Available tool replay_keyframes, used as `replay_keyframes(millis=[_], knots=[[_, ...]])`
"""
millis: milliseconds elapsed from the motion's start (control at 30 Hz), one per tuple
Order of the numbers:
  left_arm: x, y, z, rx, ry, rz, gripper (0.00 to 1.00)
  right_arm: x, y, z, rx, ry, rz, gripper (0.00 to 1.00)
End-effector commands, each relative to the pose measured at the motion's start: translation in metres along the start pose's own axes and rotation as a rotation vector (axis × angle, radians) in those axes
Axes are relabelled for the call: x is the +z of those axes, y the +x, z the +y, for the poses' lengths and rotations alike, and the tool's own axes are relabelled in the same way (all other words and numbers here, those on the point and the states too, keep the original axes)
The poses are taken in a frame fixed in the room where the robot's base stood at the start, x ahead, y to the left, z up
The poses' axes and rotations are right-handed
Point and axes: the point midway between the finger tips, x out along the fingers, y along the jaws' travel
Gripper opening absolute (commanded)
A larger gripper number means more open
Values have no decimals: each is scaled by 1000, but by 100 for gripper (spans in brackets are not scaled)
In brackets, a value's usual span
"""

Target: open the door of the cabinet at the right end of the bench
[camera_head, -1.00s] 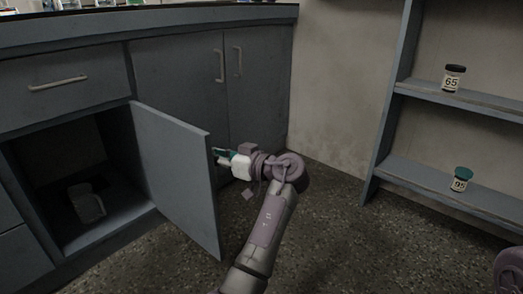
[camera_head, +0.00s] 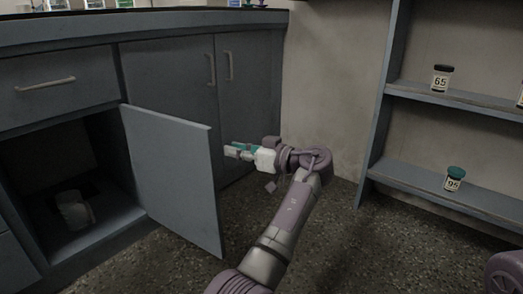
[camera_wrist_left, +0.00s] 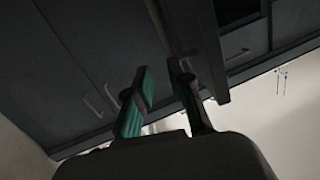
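The grey bench has two closed doors at its right end, a wider one (camera_head: 172,90) and a narrow one (camera_head: 250,100), their upright handles (camera_head: 211,70) (camera_head: 231,66) side by side. Left of them, a low cabinet door (camera_head: 175,180) stands wide open, hinged on its right, showing a dark compartment. My left gripper (camera_head: 229,151) is just right of that door's free edge, in front of the closed doors and below their handles. It points left and is empty. In the left wrist view its green-padded fingers (camera_wrist_left: 160,76) are apart. My right gripper is out of view.
A pale container (camera_head: 74,210) sits inside the open compartment. A drawer (camera_head: 55,85) above it is shut. A shelf unit (camera_head: 378,120) at right holds jars labelled 65 (camera_head: 441,78) and 95 (camera_head: 455,180). Speckled floor (camera_head: 340,240) between bench and shelves is clear.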

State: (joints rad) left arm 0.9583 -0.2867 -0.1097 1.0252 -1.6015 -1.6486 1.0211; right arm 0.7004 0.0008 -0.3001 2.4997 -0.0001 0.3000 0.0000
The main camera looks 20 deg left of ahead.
Motion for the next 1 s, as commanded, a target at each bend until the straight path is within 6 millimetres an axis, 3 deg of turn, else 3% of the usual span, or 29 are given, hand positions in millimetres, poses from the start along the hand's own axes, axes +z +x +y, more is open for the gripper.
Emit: replay_keyframes(millis=[533, 1000], knots=[[0, -28, 27, 0, 1, 0, 21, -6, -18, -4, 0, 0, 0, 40], [-1, -44, 45, -1, 1, -1, 21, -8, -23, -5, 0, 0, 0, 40]])
